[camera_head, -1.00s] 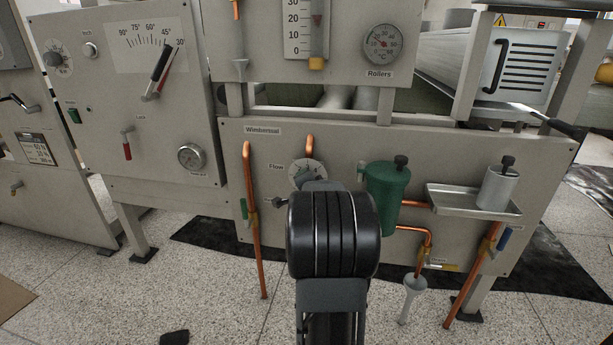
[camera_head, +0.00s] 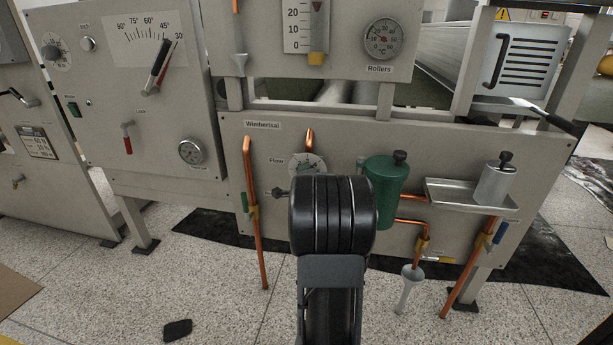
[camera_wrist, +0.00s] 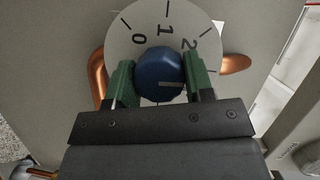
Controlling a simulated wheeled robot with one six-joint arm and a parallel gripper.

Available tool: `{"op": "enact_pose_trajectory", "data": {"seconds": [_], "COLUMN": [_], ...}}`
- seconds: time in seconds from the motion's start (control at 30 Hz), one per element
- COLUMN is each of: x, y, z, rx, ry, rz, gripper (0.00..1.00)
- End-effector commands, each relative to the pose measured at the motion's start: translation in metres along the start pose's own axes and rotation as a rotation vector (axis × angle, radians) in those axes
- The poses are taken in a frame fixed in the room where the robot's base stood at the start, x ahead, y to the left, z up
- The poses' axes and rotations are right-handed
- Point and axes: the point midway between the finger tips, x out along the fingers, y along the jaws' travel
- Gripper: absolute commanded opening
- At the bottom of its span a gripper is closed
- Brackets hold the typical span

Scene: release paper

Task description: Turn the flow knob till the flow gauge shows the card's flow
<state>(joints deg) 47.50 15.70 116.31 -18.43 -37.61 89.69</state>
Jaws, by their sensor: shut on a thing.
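In the wrist view my gripper (camera_wrist: 158,85) has its green finger pads on either side of a round blue knob (camera_wrist: 158,68) and is shut on it. A pale line shows on the knob's face, toward its right. Behind it is a white dial (camera_wrist: 130,22) with the numbers 0, 1 and 2; its lower part is hidden. In the head view a white round dial (camera_head: 305,161) by the "Flow" label is partly covered by my arm, so its needle cannot be read. A card with small print (camera_head: 37,142) is on the left machine, too small to read.
Copper pipes (camera_head: 254,220) run on the panel beside my arm. A green canister (camera_head: 385,188) and a metal shelf (camera_head: 470,195) with a silver canister (camera_head: 494,184) are to the right. A lever (camera_head: 157,65) and a small gauge (camera_head: 191,152) are on the left panel.

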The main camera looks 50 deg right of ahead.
Motion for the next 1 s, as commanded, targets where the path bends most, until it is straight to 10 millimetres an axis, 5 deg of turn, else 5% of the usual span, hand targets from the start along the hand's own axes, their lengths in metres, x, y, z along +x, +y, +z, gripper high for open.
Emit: {"op": "enact_pose_trajectory", "data": {"seconds": [0.3,0.63,1.0], "x": [0.000,-0.006,-0.075], "y": [-0.001,-0.002,-0.004], "z": [0.000,-0.001,-0.001], "rx": [-0.001,-0.001,-0.002], "ry": [0.000,0.001,0.001], "rz": [-0.001,-0.002,-0.001], "gripper": [0.74,0.74,0.74]}}
